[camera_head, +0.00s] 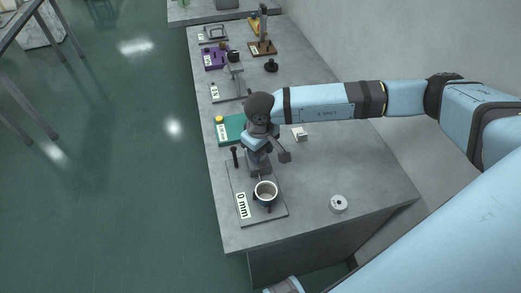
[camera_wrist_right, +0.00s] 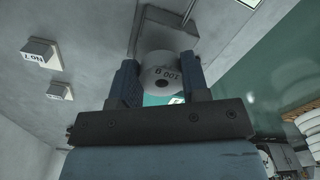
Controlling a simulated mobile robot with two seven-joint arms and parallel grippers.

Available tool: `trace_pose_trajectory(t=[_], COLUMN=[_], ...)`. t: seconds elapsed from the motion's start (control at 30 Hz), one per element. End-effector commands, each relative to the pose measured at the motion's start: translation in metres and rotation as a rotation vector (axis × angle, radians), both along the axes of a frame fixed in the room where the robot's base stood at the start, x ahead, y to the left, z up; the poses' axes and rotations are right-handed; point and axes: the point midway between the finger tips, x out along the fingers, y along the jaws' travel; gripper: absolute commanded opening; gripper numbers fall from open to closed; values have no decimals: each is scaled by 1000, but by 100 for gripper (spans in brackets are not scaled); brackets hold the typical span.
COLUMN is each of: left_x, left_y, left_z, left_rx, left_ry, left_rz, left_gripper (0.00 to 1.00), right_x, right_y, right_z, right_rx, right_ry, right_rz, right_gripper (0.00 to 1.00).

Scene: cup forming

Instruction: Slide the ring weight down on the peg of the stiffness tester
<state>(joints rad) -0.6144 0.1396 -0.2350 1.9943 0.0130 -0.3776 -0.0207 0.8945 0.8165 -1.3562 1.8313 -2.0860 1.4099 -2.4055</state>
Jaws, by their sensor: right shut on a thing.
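My right gripper (camera_head: 259,168) hangs over the front part of the bench, just behind a white cup. In the right wrist view, my right gripper (camera_wrist_right: 160,80) is shut on a pale ring weight (camera_wrist_right: 166,68) marked 100 g. Its dark centre hole faces the camera. The stiffness tester, by its look, is the grey plate (camera_head: 276,213) labelled 0 mm, with the cup (camera_head: 265,191) on it in a dark holder. My gripper hides part of it. I cannot make out the peg or tell whether the weight is around it. My left gripper is not in view.
Another pale round weight (camera_head: 338,204) lies on the bench to the right. A dark upright handle (camera_head: 235,156) stands left of my gripper. Behind are a green plate (camera_head: 229,129), a white block (camera_head: 300,134) and several other stations. The bench's right front is mostly clear.

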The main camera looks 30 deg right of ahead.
Motion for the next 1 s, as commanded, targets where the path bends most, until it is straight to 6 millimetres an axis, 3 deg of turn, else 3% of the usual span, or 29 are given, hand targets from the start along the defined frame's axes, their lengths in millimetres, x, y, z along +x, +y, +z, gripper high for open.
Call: trace_pose_trajectory(t=[1.0], left_x=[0], left_y=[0], left_z=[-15], left_rx=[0], left_ry=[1], left_rz=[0], left_gripper=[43], right_x=[0], right_y=[0], right_z=[-16], right_rx=[0], right_ry=[0], right_rz=[0], right_gripper=[17])
